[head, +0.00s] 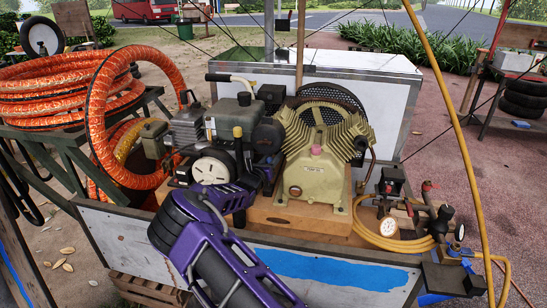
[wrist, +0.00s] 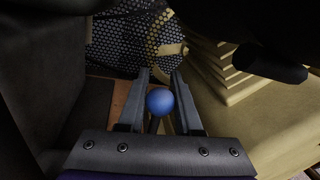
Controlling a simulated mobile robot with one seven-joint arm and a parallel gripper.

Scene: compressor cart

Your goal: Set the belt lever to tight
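In the wrist view, a round blue knob (wrist: 160,102) sits between the two grey fingers of my gripper (wrist: 161,76). The knob spans the gap and appears to touch both fingers, so my gripper looks shut on it. A thin dark stem shows partly below the knob; the rest of the belt lever is hidden. In the head view, my purple arm reaches in from the bottom to between the engine (head: 222,150) and the beige compressor pump (head: 316,170). The fingers and knob cannot be made out there. No tight mark is readable.
A black mesh belt guard (head: 352,98) stands behind the pump, close beyond my fingers in the wrist view (wrist: 120,40). The pump's ribbed beige body is close on the right. Orange hose (head: 150,60) is at left; a gauge (head: 388,227) and yellow hose are at right.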

